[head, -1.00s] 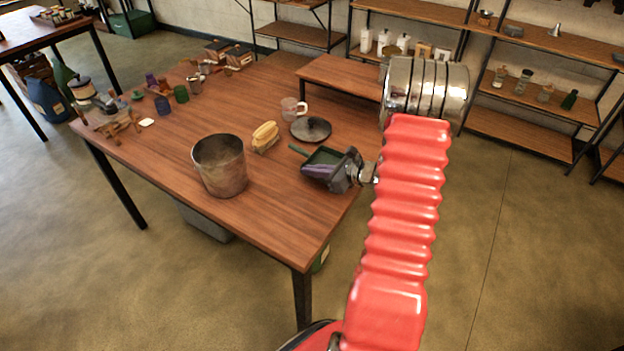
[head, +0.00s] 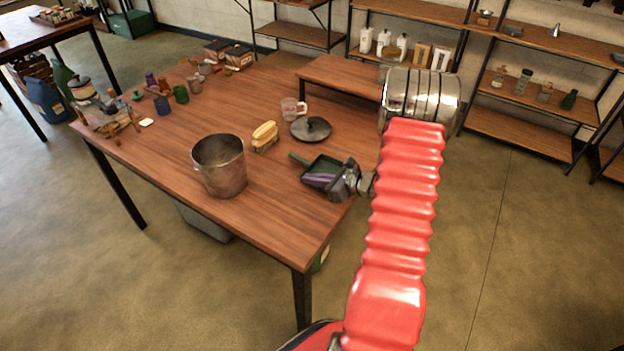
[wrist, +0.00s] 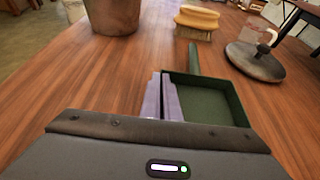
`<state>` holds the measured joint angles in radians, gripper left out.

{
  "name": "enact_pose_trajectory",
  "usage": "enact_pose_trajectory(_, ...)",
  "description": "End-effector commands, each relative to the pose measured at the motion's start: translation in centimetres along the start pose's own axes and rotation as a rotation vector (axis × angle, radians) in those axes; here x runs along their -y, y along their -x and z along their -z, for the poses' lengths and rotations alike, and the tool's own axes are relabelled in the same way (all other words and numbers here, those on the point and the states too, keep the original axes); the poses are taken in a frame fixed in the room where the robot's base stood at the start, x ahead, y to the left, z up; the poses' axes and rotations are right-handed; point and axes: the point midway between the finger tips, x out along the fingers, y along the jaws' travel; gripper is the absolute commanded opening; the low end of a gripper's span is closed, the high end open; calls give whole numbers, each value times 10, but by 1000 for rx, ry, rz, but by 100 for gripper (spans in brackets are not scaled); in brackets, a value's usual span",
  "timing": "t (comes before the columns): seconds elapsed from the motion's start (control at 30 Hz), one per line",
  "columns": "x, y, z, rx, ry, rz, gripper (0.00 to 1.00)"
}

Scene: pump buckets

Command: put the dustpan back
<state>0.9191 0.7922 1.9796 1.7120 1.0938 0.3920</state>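The dark green dustpan (head: 325,162) is at the right side of the wooden table, its handle pointing to the back left. In the wrist view its pan (wrist: 212,103) opens toward me and its handle points away. My gripper (head: 319,180) reaches in from the right. Its purple fingers (wrist: 162,98) are close together on either side of the dustpan's left wall, shut on it. The dustpan is at or just above the tabletop; I cannot tell if it touches. The gripper body hides the near edge of the pan.
A metal bucket (head: 219,166) stands left of the dustpan. A yellow-topped brush (head: 264,136), a dark round lid (head: 311,129) and a clear jug (head: 292,110) are behind it. The table's right edge is close to my gripper. The front of the table (head: 270,225) is clear.

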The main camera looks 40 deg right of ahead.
Motion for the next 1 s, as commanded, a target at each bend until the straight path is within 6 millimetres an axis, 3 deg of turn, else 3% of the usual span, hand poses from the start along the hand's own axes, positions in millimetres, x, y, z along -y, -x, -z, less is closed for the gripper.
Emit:
enact_pose_trajectory(0.27,0,-1,0,0,0,-1,20)
enact_pose_trajectory(0.6,0,0,-2,0,1,-1,21)
enact_pose_trajectory(0.77,0,14,-2,0,1,0,21)
enact_pose_trajectory(1.0,1,53,-2,0,0,3,21)
